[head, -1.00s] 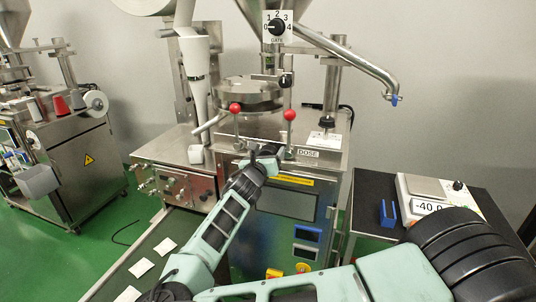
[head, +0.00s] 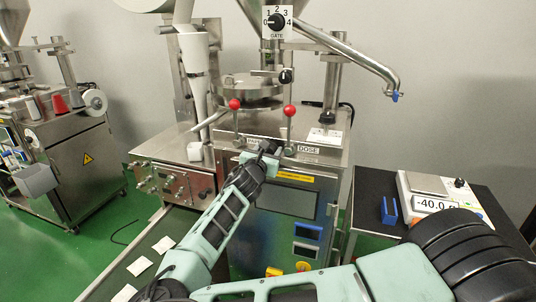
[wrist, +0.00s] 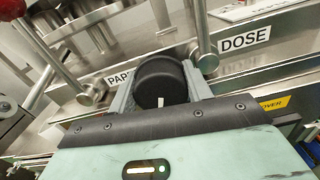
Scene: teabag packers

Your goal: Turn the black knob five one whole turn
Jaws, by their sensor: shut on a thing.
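In the wrist view, a round black knob (wrist: 162,72) with a white mark on its face sits between the two grey fingers of my gripper (wrist: 160,84). The fingers are shut on its sides. The white mark is near the bottom of its face in that picture. In the head view, my gripper (head: 268,148) is at the machine's front, below the two red-balled levers. The knob is mostly hidden there by my gripper. No number five shows by it.
Levers with red balls (head: 235,105) (head: 290,111) stand close above my gripper. A DOSE label (head: 309,149) is to its right. A GATE dial (head: 277,21) with a black pointer knob is higher up. A scale (head: 435,192) stands on the dark table at right.

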